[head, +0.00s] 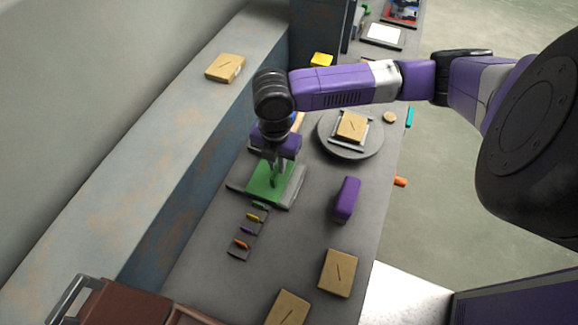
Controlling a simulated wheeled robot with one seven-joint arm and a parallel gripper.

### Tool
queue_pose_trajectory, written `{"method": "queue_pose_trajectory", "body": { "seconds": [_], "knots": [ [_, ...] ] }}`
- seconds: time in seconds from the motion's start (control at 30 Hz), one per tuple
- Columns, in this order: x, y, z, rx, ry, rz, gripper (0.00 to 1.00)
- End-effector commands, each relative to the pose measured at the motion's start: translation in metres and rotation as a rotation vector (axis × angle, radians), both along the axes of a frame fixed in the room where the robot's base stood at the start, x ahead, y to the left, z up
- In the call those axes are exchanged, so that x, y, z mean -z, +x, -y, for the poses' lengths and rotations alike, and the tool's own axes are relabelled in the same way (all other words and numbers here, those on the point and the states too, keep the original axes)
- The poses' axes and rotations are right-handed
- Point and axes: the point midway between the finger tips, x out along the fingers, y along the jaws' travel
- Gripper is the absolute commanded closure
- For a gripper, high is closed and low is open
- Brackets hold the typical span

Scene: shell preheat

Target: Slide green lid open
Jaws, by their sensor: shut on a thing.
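The green lid (262,188) lies on a grey base (291,192) on the bench, with grey rails showing at its left and right sides. My gripper (275,182) points down over the lid and is shut on a small part at its top, which looks like a handle. The fingers and wrist hide that part and the far edge of the lid. I cannot tell how far the lid has slid along the base.
A purple block (346,199) stands right of the lid. A round grey turntable (373,146) carries a wooden plate (352,126) behind it. A dark strip (239,253) with small coloured pieces lies in front. Wooden plates (338,272) lie nearer; a ledge (180,120) runs along the left.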

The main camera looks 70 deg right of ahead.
Motion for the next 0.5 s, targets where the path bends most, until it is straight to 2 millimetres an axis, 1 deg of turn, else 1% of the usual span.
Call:
{"method": "queue_pose_trajectory", "body": {
  "seconds": [0.03,0.2,0.33,0.5],
  "knots": [
    [0.0,0.013,0.0,-0.002,-0.005,0.002,1.0],
    [0.0,0.043,0.0,0.001,-0.006,0.001,1.0],
    [-0.001,0.054,0.0,0.003,-0.005,0.001,1.0],
    [-0.001,0.057,0.0,0.004,-0.005,0.002,1.0]
  ]
}}
